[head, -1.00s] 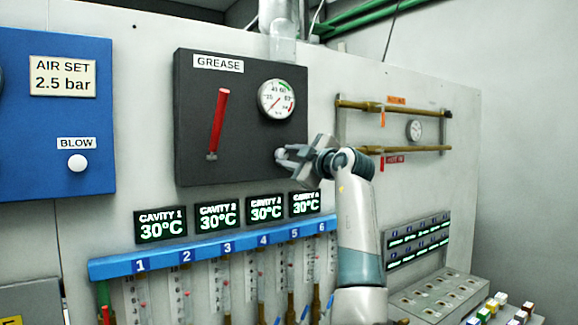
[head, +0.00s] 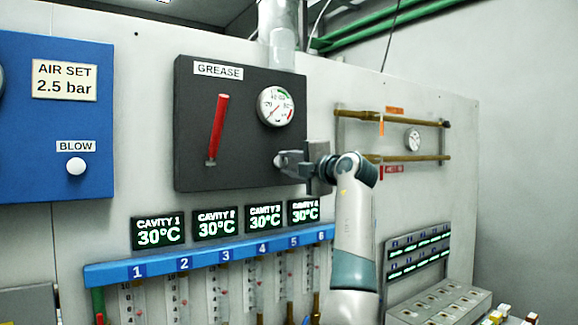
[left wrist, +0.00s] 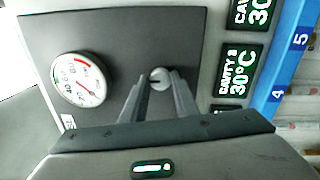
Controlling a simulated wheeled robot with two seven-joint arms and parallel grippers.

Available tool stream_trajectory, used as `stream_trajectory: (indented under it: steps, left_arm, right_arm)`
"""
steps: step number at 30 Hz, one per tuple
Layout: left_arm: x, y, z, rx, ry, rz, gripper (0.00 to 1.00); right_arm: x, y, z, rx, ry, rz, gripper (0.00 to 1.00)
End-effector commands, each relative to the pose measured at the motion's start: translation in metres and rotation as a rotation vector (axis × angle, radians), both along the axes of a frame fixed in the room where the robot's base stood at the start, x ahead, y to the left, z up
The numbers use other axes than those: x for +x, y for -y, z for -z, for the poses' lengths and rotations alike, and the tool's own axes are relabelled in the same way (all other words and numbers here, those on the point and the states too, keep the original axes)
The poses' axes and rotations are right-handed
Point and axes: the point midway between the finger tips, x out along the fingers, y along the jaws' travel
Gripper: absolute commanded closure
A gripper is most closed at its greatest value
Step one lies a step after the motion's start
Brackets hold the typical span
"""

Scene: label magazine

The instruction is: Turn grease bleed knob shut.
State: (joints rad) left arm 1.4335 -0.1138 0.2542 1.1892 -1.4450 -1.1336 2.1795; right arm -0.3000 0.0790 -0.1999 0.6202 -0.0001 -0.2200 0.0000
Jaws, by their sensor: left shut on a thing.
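The dark grey grease panel (head: 250,165) is on the wall, with a red lever (head: 217,128) and a round gauge (head: 275,106) whose needle points to the lower left. The small pale bleed knob (left wrist: 160,79) is low on the panel, below the gauge. My left gripper (head: 284,160) reaches it from the right and is shut on it. In the left wrist view the two fingertips (left wrist: 159,83) are at either side of the knob, which shows a dark slot-like mark. In the head view the fingers mostly hide the knob. My right gripper is in neither view.
Cavity displays (head: 236,221) and a blue numbered rail (head: 205,262) with flow tubes are just below the panel. Brass pipes (head: 400,158) are to the right of my arm. A blue air box (head: 50,120) is at the left.

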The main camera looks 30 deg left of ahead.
Motion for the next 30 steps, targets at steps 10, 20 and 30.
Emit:
stream_trajectory:
  steps: [10,20,30]
  left_arm:
    - [0.0003,-0.0002,0.002,-0.014,0.023,-0.001,0.95]
    - [0.0004,-0.0002,0.0018,-0.013,0.023,-0.001,0.54]
    - [-0.0006,0.0025,0.0016,-0.011,0.024,0.001,0.54]
  right_arm:
    - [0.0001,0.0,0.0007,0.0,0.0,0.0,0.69]
    - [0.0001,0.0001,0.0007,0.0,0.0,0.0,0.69]
    - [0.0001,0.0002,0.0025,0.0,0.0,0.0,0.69]
